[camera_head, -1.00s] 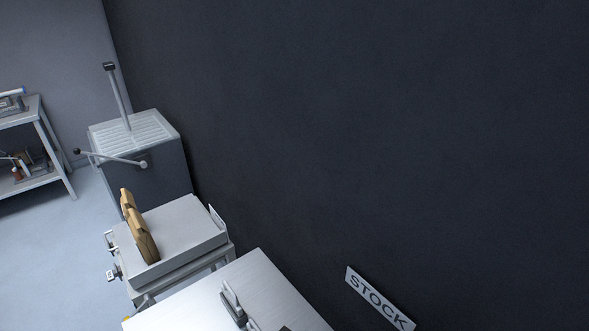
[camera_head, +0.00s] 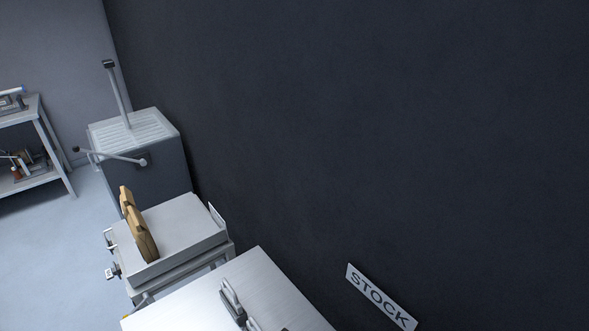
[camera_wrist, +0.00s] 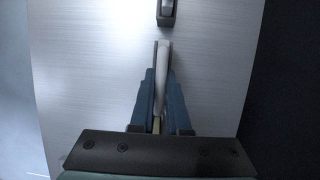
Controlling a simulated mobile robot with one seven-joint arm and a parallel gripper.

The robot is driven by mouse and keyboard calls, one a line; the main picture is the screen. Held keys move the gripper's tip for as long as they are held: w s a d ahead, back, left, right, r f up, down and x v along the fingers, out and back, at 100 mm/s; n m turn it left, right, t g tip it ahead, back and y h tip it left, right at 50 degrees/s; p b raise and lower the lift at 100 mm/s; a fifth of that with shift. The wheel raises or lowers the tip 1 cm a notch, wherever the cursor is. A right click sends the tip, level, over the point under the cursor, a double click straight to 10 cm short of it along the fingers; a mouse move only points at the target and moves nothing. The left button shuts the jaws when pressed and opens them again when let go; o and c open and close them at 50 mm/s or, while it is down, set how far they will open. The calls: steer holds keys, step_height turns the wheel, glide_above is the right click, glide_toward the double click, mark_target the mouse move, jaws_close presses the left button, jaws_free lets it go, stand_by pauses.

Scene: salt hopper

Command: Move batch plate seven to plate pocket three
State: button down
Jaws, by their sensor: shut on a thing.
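In the wrist view, my gripper (camera_wrist: 159,88) has its two blue-grey fingers closed on a thin pale plate (camera_wrist: 163,62) seen edge-on. The plate stands out past the fingertips over a light metal table top (camera_wrist: 90,70). No number can be read on it, and I cannot tell whether it touches the table. A small dark holder (camera_wrist: 167,20) with a pale piece in it stands ahead, apart from the plate. My gripper does not show in the head view. No pocket marked three can be made out.
In the head view, upright grey holders (camera_head: 232,301) stand on the table near a STOCK sign (camera_head: 381,296) on the dark wall. Behind are a grey cart (camera_head: 185,232) bearing brown wooden blocks (camera_head: 138,228), a lever cabinet (camera_head: 155,178), and a shelf (camera_head: 50,150) at left.

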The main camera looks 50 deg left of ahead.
steer(key=shift+f+b, duration=0.45)
steer(key=shift+f, duration=0.3)
steer(key=c, duration=0.8)
jaws_free()
steer(key=o, duration=0.5)
steer(key=shift+c, duration=0.2)
steer(key=shift+r, duration=0.2)
steer(key=shift+p+v, duration=2.85)
steer(key=shift+p, duration=0.65)
steer(key=shift+d, duration=0.1)
